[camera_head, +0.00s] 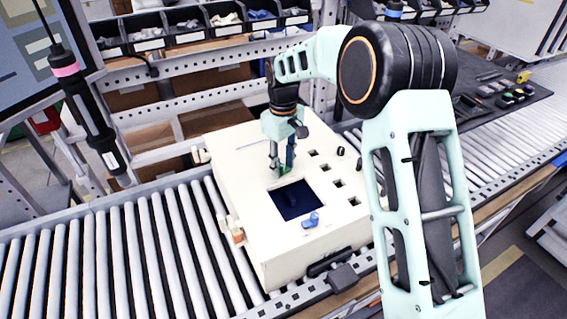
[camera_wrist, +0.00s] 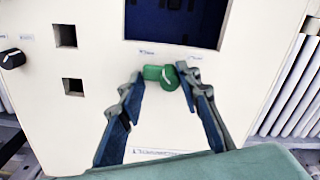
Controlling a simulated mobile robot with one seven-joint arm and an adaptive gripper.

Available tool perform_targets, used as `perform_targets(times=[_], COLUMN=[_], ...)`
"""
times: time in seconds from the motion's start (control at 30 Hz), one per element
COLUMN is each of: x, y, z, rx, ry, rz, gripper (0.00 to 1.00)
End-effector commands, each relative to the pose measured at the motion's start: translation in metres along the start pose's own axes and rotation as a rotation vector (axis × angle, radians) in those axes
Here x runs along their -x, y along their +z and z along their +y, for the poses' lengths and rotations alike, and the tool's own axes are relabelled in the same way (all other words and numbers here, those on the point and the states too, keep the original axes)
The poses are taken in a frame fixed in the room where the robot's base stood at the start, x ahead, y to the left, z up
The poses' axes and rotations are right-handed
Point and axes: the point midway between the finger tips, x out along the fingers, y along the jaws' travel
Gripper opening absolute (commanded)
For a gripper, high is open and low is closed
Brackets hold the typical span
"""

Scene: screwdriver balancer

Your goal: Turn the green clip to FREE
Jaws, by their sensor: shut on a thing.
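The green clip (camera_wrist: 157,73) sits on the cream panel of the box just below the edge of the dark window in the wrist view. It lies roughly crosswise, with a rounded end at the right bearing a pale mark. Small labels stand above it on both sides, too small to read. My gripper (camera_wrist: 161,77) has one fingertip at each end of the clip and is shut on it. In the head view my gripper (camera_head: 281,164) points down at the far edge of the window, and the green clip (camera_head: 285,170) shows only partly between the fingers.
The cream box (camera_head: 235,165) rests on a roller conveyor (camera_head: 130,250). A black knob (camera_wrist: 12,59) is at the wrist view's left. A hanging screwdriver (camera_head: 90,110) is at the left.

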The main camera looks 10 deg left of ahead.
Motion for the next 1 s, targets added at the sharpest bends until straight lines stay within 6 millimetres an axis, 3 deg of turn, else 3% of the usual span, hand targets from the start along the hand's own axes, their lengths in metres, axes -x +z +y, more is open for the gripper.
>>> perform_targets(times=[0.57, 0.6, 0.7, 1.0], x=[0.0016, 0.0015, 0.0015, 0.0009], y=[-0.0030, -0.0030, -0.0028, -0.0010], z=[-0.0027, -0.0028, -0.0025, -0.0010], rx=[0.037, 0.037, 0.037, 0.034], ry=[-0.002, -0.002, -0.002, -0.001], rz=[0.005, 0.005, 0.004, 0.001], gripper=[0.07, 0.34, 0.45, 0.47])
